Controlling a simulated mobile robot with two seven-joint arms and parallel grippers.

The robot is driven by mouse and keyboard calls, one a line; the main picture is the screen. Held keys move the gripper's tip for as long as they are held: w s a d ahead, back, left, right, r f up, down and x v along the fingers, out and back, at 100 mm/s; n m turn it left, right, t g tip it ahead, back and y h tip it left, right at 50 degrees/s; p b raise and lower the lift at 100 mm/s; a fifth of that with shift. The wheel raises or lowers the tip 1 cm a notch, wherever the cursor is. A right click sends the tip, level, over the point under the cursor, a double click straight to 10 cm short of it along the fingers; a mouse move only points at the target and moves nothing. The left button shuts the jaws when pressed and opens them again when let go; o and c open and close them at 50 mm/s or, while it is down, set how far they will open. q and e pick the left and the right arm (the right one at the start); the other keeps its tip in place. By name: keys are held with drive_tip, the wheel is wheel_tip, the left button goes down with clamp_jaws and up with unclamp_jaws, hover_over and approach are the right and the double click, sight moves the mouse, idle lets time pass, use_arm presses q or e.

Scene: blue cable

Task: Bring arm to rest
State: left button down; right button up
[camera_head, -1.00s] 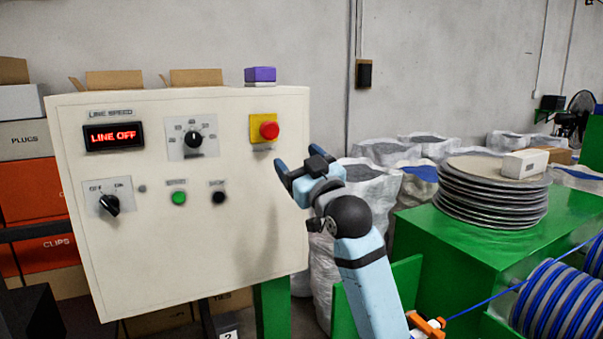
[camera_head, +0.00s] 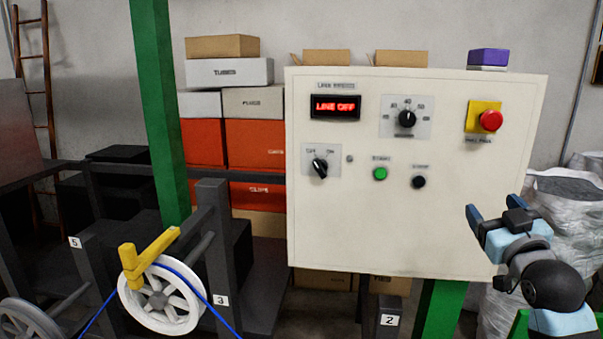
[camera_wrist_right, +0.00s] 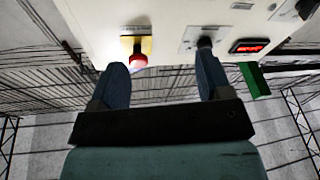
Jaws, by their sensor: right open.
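My right gripper (camera_head: 490,218) is at the lower right in the head view, in front of the right lower part of the cream control panel (camera_head: 450,230). It is open and empty, with its two blue fingers spread in the wrist view (camera_wrist_right: 168,82). The panel's red display (camera_head: 335,106) reads LINE OFF. A red emergency button (camera_head: 490,120) on a yellow plate is above my right gripper and apart from it; it also shows in the wrist view (camera_wrist_right: 138,60) beyond the fingers. My left gripper is not in view.
A green post (camera_head: 160,110) stands left of the panel. A white wheel (camera_head: 160,300) with a yellow handle and blue cable is at the lower left. Orange and white boxes (camera_head: 255,145) are stacked behind. White sacks (camera_head: 570,200) stand at the right.

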drive_tip(key=s+a+f+g+y, duration=0.1)
drive_tip(key=s+a+f+g, duration=0.15)
drive_tip(key=f, duration=0.75)
drive_tip(key=s+a+f+g+y, duration=0.15)
drive_tip(key=a+f, duration=0.25)
drive_tip(key=f, duration=0.7)
drive_tip(key=s+a+f+g, duration=0.1)
drive_tip(key=s+a+f, duration=0.2)
drive_tip(key=f, duration=0.7)
drive_tip(key=s+a+f+g+y, duration=0.1)
drive_tip(key=s+a+f, duration=0.3)
drive_tip(key=s+f, duration=0.5)
drive_tip(key=s+a+f+g+y, duration=0.1)
drive_tip(key=s+a+f+g, duration=0.2)
drive_tip(key=s+f, duration=0.6)
drive_tip(key=shift+s+a+f+n+g, duration=0.35)
drive_tip(key=shift+a+f, duration=0.1)
drive_tip(key=shift+a, duration=0.65)
